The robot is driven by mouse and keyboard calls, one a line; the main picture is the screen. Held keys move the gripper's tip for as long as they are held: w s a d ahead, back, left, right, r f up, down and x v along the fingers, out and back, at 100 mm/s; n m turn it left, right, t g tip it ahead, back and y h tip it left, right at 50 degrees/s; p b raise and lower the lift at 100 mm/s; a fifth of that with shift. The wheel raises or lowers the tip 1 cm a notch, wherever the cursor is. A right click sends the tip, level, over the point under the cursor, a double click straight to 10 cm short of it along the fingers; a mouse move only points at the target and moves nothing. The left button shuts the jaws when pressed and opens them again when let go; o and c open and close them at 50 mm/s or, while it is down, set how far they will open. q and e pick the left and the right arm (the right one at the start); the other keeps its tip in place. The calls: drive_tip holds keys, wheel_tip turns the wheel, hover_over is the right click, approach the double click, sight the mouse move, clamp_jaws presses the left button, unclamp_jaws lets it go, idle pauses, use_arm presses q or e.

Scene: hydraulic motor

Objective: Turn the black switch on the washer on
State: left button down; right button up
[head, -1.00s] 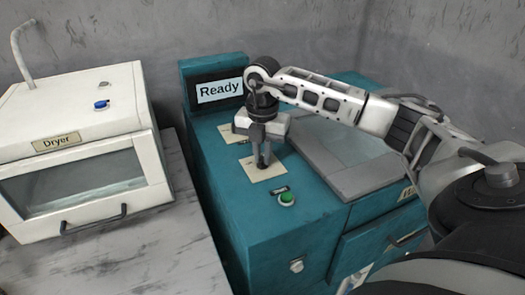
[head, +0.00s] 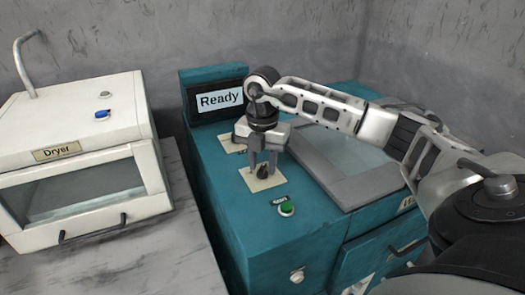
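The teal washer (head: 222,200) stands in the middle of the view, with a screen (head: 220,99) reading "Ready". The black switch (head: 263,172) sits on a cream label plate (head: 274,182) on its top, partly hidden by my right gripper. My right gripper (head: 263,168) points straight down over the switch. Its two fingers are apart, one on each side of the switch, with gaps visible; I cannot tell whether either touches it. My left gripper is not in view.
A green button (head: 286,208) lies in front of the switch. A second cream plate (head: 231,144) is behind, partly hidden by the gripper. A glass lid (head: 362,184) is to the right. A white dryer (head: 75,125) stands on a marble counter (head: 150,262) at left.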

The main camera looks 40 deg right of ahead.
wheel_tip(320, 180, up, 10)
wheel_tip(320, 180, up, 6)
drive_tip(key=p, duration=0.1)
hover_over(262, 166)
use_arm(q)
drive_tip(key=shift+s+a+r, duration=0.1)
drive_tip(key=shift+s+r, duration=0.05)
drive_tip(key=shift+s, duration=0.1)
use_arm(e)
drive_tip(key=shift+s, duration=0.15)
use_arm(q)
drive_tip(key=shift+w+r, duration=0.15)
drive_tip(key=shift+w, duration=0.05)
use_arm(e)
drive_tip(key=shift+f, duration=0.1)
